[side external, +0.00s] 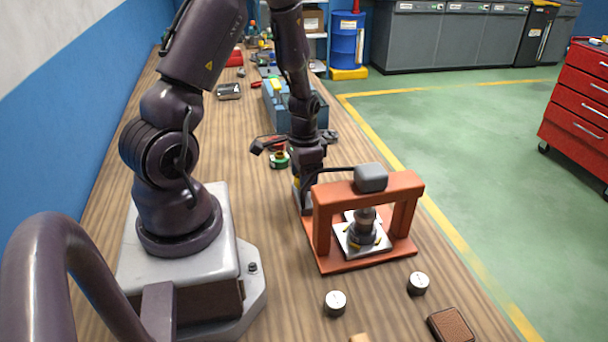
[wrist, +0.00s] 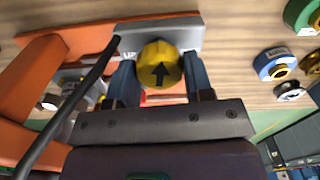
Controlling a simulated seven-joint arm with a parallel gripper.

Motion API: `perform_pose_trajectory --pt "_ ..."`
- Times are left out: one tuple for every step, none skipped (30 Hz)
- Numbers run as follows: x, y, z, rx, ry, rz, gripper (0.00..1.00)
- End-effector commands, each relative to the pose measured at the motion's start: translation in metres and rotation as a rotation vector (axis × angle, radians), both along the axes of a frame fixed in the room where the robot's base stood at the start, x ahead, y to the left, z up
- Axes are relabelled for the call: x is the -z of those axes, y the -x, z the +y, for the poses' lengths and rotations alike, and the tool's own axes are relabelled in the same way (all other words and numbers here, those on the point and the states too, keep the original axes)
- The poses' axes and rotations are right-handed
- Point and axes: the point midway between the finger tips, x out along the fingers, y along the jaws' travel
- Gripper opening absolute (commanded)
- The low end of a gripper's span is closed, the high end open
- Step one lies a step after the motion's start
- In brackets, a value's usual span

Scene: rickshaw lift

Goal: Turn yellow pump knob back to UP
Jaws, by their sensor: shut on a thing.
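The yellow pump knob (wrist: 160,64) sits on a grey pump body (wrist: 188,36) in the wrist view. Its black arrow points to the top of that picture. A partly hidden label, seemingly reading UP, is just left of the knob on the grey body. My gripper (wrist: 161,82) has one finger on each side of the knob and is shut on it. In the side external view my gripper (side external: 303,178) points down over the pump at the left end of the orange press frame. The knob is mostly hidden there by the gripper.
The orange press frame (side external: 324,222) stands right beside my gripper, with a grey block (side external: 370,177) on top and a black hose running to the pump. Two small weights (side external: 335,303) (side external: 418,283) and a brown block (side external: 450,325) lie in front. Green and blue rolls (wrist: 275,64) lie nearby.

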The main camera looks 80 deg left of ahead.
Motion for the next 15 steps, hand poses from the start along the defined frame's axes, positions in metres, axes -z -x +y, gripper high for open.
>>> perform_pose_trajectory --pt "-0.0008 -0.0002 0.0001 -0.048 0.000 0.000 0.24" --pt "-0.0008 -0.0003 0.0000 -0.075 0.000 -0.001 0.24" --pt "-0.0008 -0.0004 -0.0001 -0.112 0.000 0.000 0.24" --pt "-0.0008 -0.0004 -0.0002 -0.141 0.000 0.000 0.24" --pt "-0.0008 -0.0004 -0.0002 -0.170 0.000 -0.001 0.24" --pt "-0.0008 -0.0003 0.0000 -0.208 0.000 0.000 0.24" --pt "-0.0008 -0.0003 0.0001 -0.236 0.000 0.000 0.24" --pt "-0.0008 -0.0002 0.0002 -0.265 0.000 0.000 0.24" --pt "-0.0008 -0.0003 0.0001 -0.304 0.000 -0.001 0.24" --pt "-0.0008 -0.0003 0.0000 -0.331 0.000 0.000 0.24" --pt "-0.0008 -0.0004 -0.0001 -0.359 0.000 0.000 0.24" --pt "-0.0008 -0.0004 -0.0001 -0.398 0.000 -0.001 0.24" --pt "-0.0008 -0.0004 -0.0001 -0.427 0.000 0.000 0.24" --pt "-0.0008 -0.0003 0.0001 -0.454 0.000 0.000 0.24" --pt "-0.0008 -0.0003 0.0001 -0.493 0.000 0.000 0.24"
